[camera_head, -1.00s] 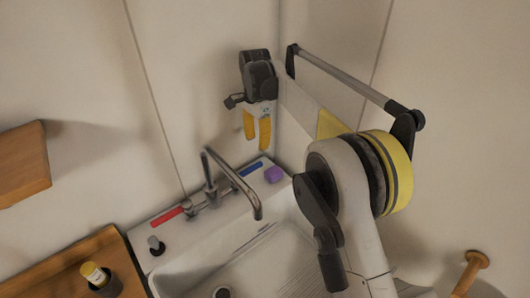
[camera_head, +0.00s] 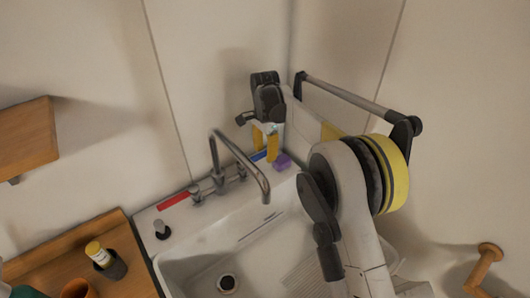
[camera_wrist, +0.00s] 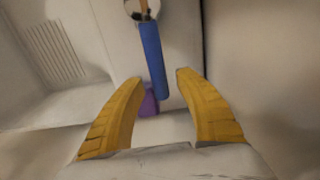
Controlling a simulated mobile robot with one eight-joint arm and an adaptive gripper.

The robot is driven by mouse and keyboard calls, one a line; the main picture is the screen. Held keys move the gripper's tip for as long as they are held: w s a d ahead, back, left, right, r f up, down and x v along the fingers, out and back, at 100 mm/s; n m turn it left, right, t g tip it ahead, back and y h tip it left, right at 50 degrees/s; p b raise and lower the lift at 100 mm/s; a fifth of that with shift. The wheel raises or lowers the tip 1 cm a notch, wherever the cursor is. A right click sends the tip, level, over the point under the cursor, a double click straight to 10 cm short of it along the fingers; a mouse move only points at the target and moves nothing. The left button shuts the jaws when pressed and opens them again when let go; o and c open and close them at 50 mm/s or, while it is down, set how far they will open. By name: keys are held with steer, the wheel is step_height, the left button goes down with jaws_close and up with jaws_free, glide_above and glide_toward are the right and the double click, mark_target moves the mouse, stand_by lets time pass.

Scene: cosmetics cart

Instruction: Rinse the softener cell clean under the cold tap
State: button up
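A small purple block (camera_head: 282,162), perhaps the softener cell, sits on the sink's back ledge near the corner. It also shows in the wrist view (camera_wrist: 148,103), partly behind the blue bar (camera_wrist: 152,60). The tap (camera_head: 240,160) has a curved metal spout over the basin, with a red bar (camera_head: 174,201) on its left and the blue bar on its right. My gripper (camera_head: 265,148) points down above the right end of the ledge. In the wrist view its yellow fingers (camera_wrist: 160,78) are apart and empty, with the purple block beyond the gap. I cannot tell whether water runs.
The white sink basin (camera_head: 200,268) has a drain (camera_head: 227,283). A wooden counter (camera_head: 135,282) at left holds a yellow-topped bottle in a dark holder (camera_head: 115,267). Walls stand close behind and to the right. A wooden wall bracket (camera_head: 485,262) is at right.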

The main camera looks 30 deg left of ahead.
jaws_close()
steer(key=shift+d, duration=0.15)
steer(key=shift+s+d+m, duration=0.4)
steer(key=shift+d+m, duration=0.1)
steer(key=shift+m, duration=0.3)
steer(key=shift+s+d+m, duration=0.35)
steer(key=shift+d+m, duration=0.1)
steer(key=shift+m, duration=0.35)
steer(key=shift+s+d+m, duration=0.4)
steer(key=shift+s+m, duration=0.1)
steer(key=shift+m, duration=0.3)
steer(key=shift+s+d+m, duration=0.4)
steer(key=shift+s+m, duration=0.1)
steer(key=shift+m, duration=0.3)
steer(key=shift+o, duration=0.4)
jaws_free()
